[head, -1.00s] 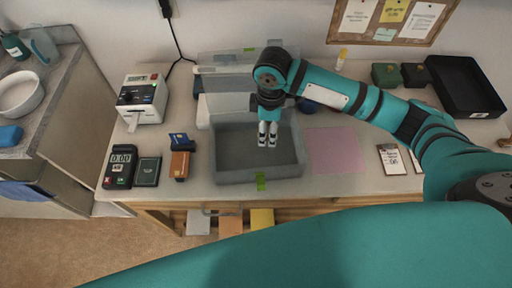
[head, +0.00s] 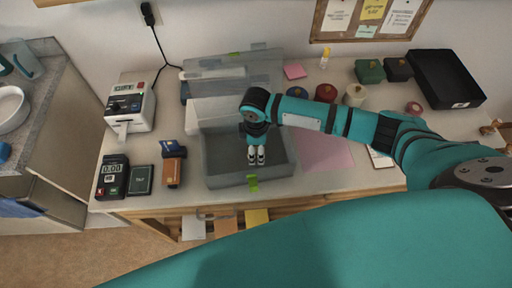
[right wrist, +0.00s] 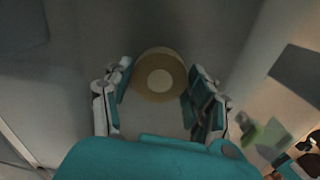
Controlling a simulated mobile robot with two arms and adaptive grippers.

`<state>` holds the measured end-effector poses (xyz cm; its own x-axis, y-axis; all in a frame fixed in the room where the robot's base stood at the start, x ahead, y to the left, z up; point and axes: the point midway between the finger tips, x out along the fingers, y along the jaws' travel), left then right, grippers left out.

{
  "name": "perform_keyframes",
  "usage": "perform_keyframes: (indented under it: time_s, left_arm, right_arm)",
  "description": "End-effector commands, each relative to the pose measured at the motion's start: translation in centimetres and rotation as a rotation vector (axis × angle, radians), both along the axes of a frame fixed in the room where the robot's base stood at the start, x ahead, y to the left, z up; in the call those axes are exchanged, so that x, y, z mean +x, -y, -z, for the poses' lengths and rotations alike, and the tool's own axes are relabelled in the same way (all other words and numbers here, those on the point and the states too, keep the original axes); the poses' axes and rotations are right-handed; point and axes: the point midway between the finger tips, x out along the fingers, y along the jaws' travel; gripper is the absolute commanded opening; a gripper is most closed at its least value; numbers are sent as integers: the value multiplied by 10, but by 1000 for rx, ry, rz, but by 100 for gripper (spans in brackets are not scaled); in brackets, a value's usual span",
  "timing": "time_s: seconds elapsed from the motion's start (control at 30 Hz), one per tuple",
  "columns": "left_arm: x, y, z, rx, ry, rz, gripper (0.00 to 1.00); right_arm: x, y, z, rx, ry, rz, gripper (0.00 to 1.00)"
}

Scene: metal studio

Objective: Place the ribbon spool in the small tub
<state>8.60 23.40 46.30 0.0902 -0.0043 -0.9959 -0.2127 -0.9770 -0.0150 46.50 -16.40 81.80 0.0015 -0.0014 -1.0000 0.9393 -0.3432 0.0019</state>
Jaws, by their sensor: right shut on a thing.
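The small tub (head: 226,181) is a grey, see-through open box near the table's front edge, with a green tab on its front. My right gripper (head: 256,160) points down over the inside of the tub, near its front wall. In the right wrist view, my right gripper (right wrist: 160,80) is shut on the ribbon spool (right wrist: 158,56), a round tan roll with a paler centre, held between the fingertips. The spool is hidden in the head view. I cannot tell whether it touches the tub floor. My left gripper is not in view.
A label printer (head: 129,105), a card reader (head: 111,178) and small boxes stand left of the tub. A pink mat (head: 325,152) lies right of it. Several spools, including a red one (head: 326,92), and a black tray (head: 446,79) are at the back right.

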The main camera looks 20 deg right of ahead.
Motion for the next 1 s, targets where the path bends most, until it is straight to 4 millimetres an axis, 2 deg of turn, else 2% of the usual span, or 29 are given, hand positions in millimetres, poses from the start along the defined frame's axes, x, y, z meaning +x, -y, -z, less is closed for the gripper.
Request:
perform_keyframes:
  time_s: [0.13, 0.17, 0.33, 0.57, 0.7, 0.87, 1.0]
  left_arm:
    - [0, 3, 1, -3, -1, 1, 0]
    - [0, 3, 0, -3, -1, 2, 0]
    - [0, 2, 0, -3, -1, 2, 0]
    - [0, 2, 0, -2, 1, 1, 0]
    - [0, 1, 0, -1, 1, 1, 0]
    - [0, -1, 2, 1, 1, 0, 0]
    - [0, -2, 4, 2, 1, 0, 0]
  right_arm:
    - [0, 0, 3, 0, -1, 1, 30]
    - [0, 0, 3, 0, 0, 0, 59]
    - [0, 0, 2, 0, 0, 1, 80]
    - [0, 0, 2, 0, 0, 1, 80]
    - [1, 0, -5, 2, 2, 1, 80]
    - [1, 0, -31, 1, 5, 0, 80]
    - [1, 0, -63, 1, 5, 0, 80]
